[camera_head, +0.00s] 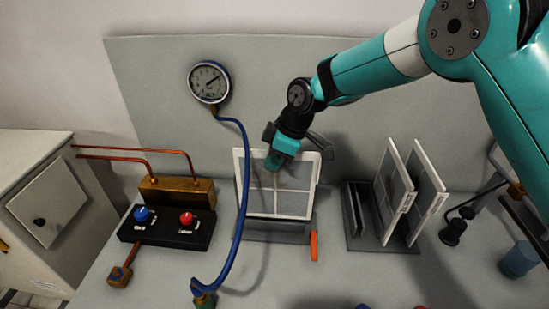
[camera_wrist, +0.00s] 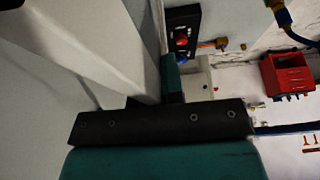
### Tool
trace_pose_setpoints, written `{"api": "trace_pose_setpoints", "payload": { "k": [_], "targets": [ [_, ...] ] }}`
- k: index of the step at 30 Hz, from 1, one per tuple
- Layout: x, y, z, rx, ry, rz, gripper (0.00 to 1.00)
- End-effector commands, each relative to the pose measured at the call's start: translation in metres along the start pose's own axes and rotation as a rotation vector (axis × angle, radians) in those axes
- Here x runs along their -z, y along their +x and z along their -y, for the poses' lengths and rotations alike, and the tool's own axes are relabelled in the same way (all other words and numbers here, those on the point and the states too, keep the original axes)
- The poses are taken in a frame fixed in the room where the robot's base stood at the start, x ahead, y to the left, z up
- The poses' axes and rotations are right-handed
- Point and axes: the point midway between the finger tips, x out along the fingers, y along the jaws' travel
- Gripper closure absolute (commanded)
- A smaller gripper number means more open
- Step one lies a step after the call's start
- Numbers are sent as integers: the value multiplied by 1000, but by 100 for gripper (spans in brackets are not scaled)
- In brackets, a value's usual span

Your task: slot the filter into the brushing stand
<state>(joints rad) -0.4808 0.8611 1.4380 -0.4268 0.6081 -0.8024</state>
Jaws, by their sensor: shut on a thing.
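The filter (camera_head: 297,204) is a white-framed panel with a grey mesh and cross bars, standing nearly upright in the middle of the head view. My gripper (camera_head: 276,165) is shut on it near the upper middle. In the wrist view a pale slab, seemingly the filter (camera_wrist: 110,45), runs beside a teal finger. The brushing stand (camera_head: 270,236) is a low grey base directly below the filter. The filter's lower edge meets the stand's top in the picture; I cannot tell whether it is inside the slot or just above it.
A rack (camera_head: 378,243) to the right holds two more white-framed panels (camera_head: 426,190). An orange handle (camera_head: 314,245) is at the stand's right end. A blue hose (camera_head: 243,180) hangs from the gauge (camera_head: 208,82) past the filter's left edge. A black knob box (camera_head: 167,229) stands left.

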Motion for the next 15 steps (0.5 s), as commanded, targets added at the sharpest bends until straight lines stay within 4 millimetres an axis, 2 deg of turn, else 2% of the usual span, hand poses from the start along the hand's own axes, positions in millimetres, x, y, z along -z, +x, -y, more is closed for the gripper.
{"api": "trace_pose_setpoints", "payload": {
  "k": [15],
  "targets": [
    [-6, 16, 0, 0, 0, 0, 100]
  ]
}}
